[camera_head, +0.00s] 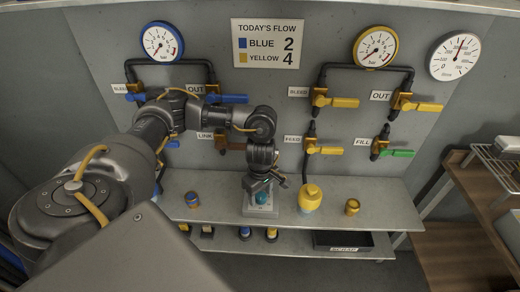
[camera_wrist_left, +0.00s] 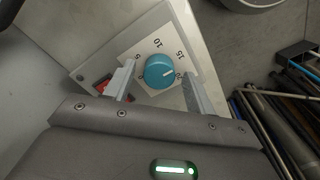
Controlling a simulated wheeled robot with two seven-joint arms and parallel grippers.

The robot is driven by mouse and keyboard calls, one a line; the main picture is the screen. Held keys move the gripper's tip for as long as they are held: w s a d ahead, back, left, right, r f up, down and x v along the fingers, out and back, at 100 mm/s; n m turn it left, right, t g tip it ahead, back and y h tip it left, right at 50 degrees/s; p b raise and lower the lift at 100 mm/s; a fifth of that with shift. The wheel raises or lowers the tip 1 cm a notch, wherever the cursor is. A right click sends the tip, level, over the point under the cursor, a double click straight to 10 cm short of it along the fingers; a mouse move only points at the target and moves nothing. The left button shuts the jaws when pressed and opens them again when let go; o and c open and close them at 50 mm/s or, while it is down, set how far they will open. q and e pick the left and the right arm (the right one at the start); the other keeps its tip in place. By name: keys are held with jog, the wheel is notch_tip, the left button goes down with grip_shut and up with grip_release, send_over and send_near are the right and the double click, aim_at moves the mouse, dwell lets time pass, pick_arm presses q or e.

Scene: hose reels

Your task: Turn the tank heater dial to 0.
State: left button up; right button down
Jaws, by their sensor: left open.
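The tank heater dial (camera_wrist_left: 160,72) is a round teal knob on a white plate with numbers around it. Its white mark points right, towards the 20. In the head view the dial (camera_head: 262,197) sits on top of a grey box (camera_head: 257,211) on the shelf, partly hidden by my gripper. My left gripper (camera_head: 263,183) points down over it. In the left wrist view its two fingers (camera_wrist_left: 155,78) are open, one on either side of the dial, with gaps between them and the knob. My right gripper is not in view.
A red switch (camera_wrist_left: 103,86) shows beside the left finger. A yellow canister (camera_head: 310,197) stands close right of the box, with a small brass fitting (camera_head: 352,207) beyond. A blue-and-brass fitting (camera_head: 192,199) is at left. Valves and gauges fill the panel (camera_head: 240,95) behind.

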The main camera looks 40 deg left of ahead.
pick_arm(q)
jog(key=shift+c, duration=0.3)
jog(key=c, duration=0.9)
